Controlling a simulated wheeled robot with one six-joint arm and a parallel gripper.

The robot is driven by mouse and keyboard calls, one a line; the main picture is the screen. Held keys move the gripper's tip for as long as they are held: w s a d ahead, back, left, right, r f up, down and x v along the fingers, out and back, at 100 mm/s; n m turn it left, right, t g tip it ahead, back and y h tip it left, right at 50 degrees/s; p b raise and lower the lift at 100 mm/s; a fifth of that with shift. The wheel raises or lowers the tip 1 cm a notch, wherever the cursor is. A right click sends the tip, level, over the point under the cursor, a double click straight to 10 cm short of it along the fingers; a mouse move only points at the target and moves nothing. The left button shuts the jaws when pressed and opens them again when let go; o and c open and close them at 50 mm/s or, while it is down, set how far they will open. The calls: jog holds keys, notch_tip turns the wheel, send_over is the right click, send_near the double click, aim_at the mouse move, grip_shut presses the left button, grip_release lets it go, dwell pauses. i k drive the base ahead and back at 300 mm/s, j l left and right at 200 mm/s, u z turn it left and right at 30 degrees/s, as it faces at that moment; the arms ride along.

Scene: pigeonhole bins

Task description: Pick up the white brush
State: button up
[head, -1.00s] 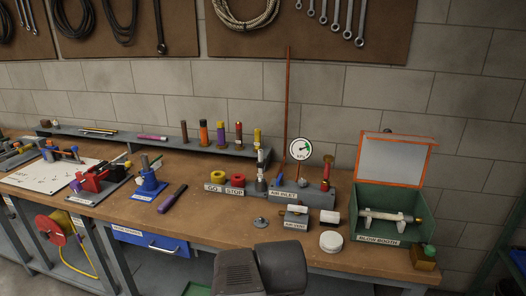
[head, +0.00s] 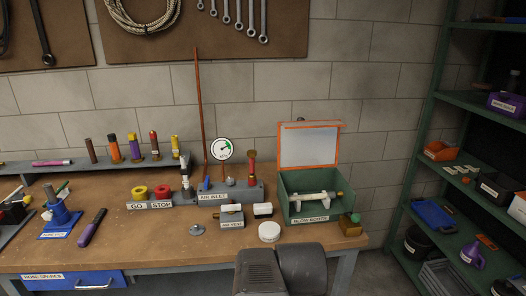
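I cannot make out a white brush for certain in the head view. A pale rod-shaped piece (head: 313,198) lies across the inside of the green box labelled BLOW BOOTH (head: 308,219), but it does not clearly look like a brush. Dark grey parts of my own arm show at the bottom centre, in front of the bench. No gripper fingers show there, so I cannot see my gripper or what it holds.
A wooden workbench (head: 150,236) with fixtures runs along the wall. A round white lid-like piece (head: 269,232) sits near its front edge. A green shelf unit (head: 428,182) at the right holds an orange bin (head: 440,151), a blue tray (head: 433,215) and a purple jug (head: 473,254). Dark floor separates bench and shelves.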

aim_at(262, 209)
jog(key=i+l+u, duration=0.2)
jog(key=u, duration=0.15)
jog(key=i+l+u, duration=0.15)
jog(key=l+u, duration=0.2)
jog(key=i+l+u, duration=0.15)
jog(key=l+u, duration=0.2)
jog(key=l, duration=0.15)
jog(key=l+u, duration=0.35)
jog(key=i+l, duration=0.05)
